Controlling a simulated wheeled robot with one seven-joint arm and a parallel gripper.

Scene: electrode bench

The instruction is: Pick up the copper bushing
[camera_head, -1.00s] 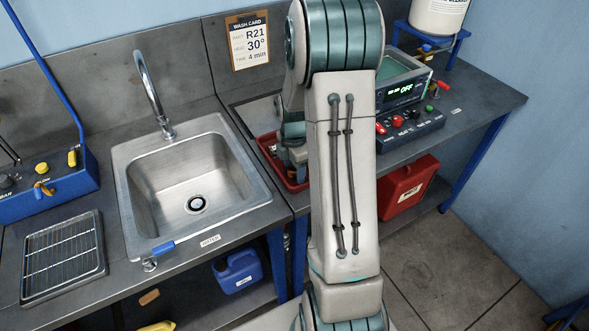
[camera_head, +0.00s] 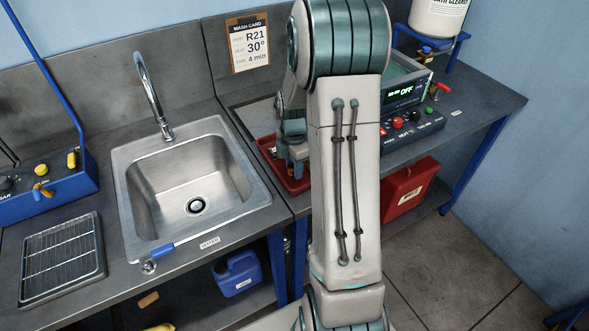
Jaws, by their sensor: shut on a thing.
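My gripper (camera_head: 296,168) is low over the red tray (camera_head: 268,146) on the bench, just right of the sink. My own arm stands in front of it and covers much of that area. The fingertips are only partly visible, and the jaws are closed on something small. The copper bushing itself cannot be made out; it is hidden by the gripper and arm.
The steel sink (camera_head: 140,200) with its tall tap (camera_head: 150,100) is left of the tray. A wire rack (camera_head: 62,262) lies at the far left. A bath unit with an "OFF" display (camera_head: 404,92) and a control box (camera_head: 412,130) stand close on the right.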

